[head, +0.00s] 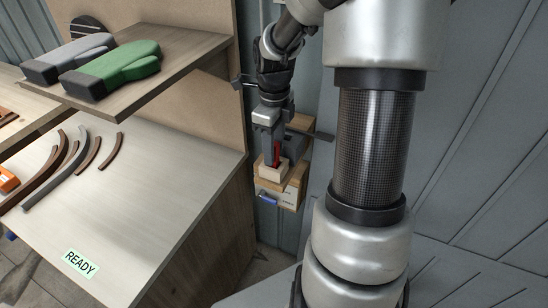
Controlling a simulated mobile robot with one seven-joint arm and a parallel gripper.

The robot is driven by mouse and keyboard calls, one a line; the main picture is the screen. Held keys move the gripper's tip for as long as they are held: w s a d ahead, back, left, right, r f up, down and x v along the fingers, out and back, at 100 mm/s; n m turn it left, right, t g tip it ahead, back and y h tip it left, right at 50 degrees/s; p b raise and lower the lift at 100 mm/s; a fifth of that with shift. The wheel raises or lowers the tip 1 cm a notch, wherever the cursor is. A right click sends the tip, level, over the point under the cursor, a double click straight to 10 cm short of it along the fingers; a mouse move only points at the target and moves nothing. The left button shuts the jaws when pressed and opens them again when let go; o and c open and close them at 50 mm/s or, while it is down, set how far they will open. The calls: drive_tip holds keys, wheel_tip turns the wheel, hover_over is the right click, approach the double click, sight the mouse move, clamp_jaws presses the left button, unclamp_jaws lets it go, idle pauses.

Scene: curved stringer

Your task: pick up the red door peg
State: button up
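A workbench (150,200) with curved wooden strips (70,170) and a READY label (80,263) fills the left. A shelf (185,60) above it carries a green mitt (115,65) and a grey mitt (70,55). A box (294,190) is below the holder. Grey wall panels (480,130) stand right.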

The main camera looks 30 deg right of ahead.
clamp_jaws()
